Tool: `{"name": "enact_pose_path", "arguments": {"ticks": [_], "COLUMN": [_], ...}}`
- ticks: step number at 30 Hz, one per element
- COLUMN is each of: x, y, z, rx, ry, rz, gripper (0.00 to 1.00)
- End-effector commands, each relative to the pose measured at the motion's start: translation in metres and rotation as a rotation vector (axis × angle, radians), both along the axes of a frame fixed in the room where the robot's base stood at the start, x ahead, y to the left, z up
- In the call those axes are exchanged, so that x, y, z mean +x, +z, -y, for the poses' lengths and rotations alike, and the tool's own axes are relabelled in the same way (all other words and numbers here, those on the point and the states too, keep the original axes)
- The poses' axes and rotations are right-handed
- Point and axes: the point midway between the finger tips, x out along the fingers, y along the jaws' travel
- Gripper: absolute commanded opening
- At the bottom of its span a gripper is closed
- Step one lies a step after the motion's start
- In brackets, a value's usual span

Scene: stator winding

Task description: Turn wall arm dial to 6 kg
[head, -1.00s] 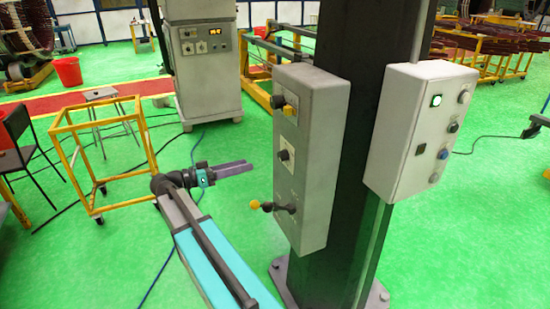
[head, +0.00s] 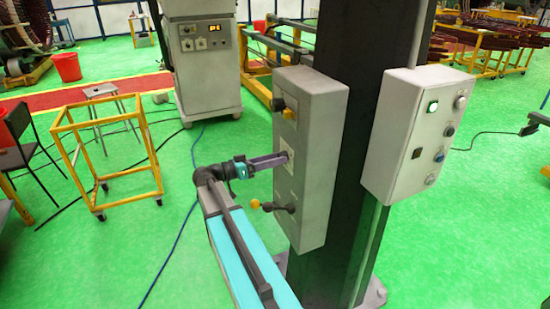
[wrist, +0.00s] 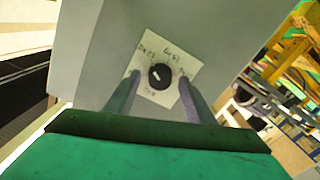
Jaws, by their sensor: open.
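The dial (wrist: 161,77) is a round black knob with a short white mark, on a pale square label (wrist: 172,54) with handwritten markings around it that are too small to read surely. It sits in the middle of the grey box (head: 313,222) on the column. My gripper (wrist: 159,74) is open, with one finger on each side of the dial; I cannot tell whether either touches it. In the head view my gripper (head: 285,157) reaches the box face from the left, and its fingers mostly hide the dial.
A black-and-yellow switch (head: 284,109) is above the dial and a yellow-knobbed lever (head: 256,204) below it, close to my arm. A second control box (head: 405,150) hangs on the dark column (head: 360,170). A yellow frame cart (head: 108,155) stands left on open green floor.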

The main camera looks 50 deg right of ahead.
Motion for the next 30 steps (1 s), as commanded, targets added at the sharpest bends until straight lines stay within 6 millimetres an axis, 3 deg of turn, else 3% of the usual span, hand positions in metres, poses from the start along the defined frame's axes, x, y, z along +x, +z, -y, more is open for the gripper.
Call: {"name": "enact_pose_path", "arguments": {"ticks": [11,18,30], "x": [-0.0013,-0.0013,-0.0013], "y": [-0.0002,-0.0001,-0.0007], "z": [0.0030,0.0029,0.0028], "rx": [0.000,0.000,0.016], "ry": [0.000,0.000,-0.001], "rz": [0.000,0.000,-0.040], "gripper": [0.48,0.08,0.08]}}
